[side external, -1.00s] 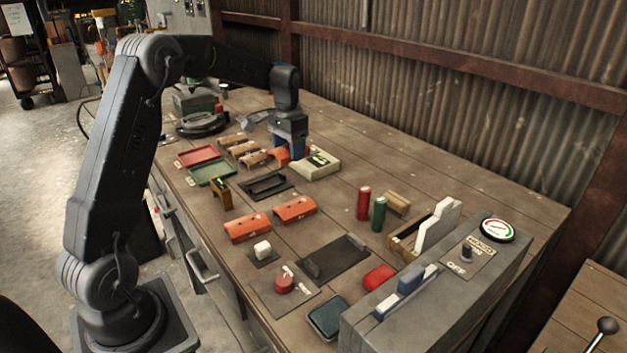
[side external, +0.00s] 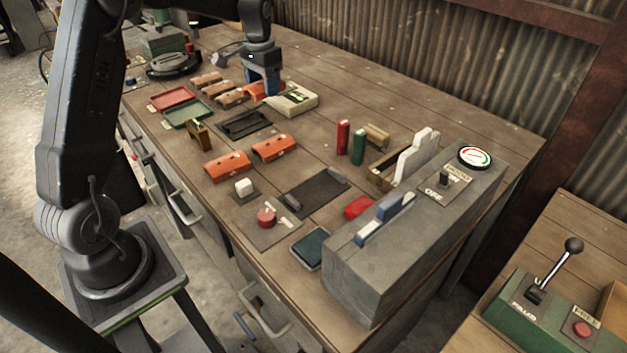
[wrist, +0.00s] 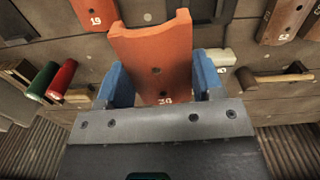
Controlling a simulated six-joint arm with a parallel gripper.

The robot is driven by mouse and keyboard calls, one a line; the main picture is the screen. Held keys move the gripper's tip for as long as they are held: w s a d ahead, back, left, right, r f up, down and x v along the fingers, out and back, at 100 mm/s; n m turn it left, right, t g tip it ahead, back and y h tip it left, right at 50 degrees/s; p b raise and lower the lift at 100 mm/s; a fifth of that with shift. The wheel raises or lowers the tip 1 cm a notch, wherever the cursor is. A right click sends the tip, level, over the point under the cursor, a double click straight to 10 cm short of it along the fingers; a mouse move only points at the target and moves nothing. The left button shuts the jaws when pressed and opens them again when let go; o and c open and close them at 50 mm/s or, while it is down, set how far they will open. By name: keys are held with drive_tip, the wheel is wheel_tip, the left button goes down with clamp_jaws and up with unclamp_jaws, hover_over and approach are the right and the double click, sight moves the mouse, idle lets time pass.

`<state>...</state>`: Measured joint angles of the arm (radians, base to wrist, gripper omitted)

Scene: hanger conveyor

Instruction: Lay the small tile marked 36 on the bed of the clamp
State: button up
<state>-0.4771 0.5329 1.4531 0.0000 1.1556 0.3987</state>
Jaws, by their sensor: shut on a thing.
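My gripper (side external: 263,90) has blue fingers and is over the back middle of the bench, beside a cream box. In the wrist view its fingers (wrist: 160,85) are shut on the sides of an orange tile (wrist: 155,55), curved at its far edge. The tile's mark starts with a 3; its second digit is not clear. The tile also shows between the fingers in the side view (side external: 252,91). A dark plate with a grey block at each end (side external: 317,194), perhaps the clamp, lies empty at the bench's front middle.
Two orange tiles (side external: 228,167) lie in front of a black tray (side external: 245,124). Several brown tiles (side external: 217,88) lie left of my gripper. The cream box (side external: 292,99) is right of it. Red (side external: 342,137) and green cylinders (side external: 358,147) stand beyond the dark plate.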

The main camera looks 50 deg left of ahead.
drive_tip(key=d+f, duration=0.2)
drive_tip(key=d, duration=1.2)
drive_tip(key=m, duration=0.1)
hover_over(319, 189)
drive_tip(key=shift+f, duration=0.85)
drive_tip(key=shift+s+f, duration=0.1)
drive_tip(key=shift+f, duration=3.25)
drive_tip(key=o, duration=1.1)
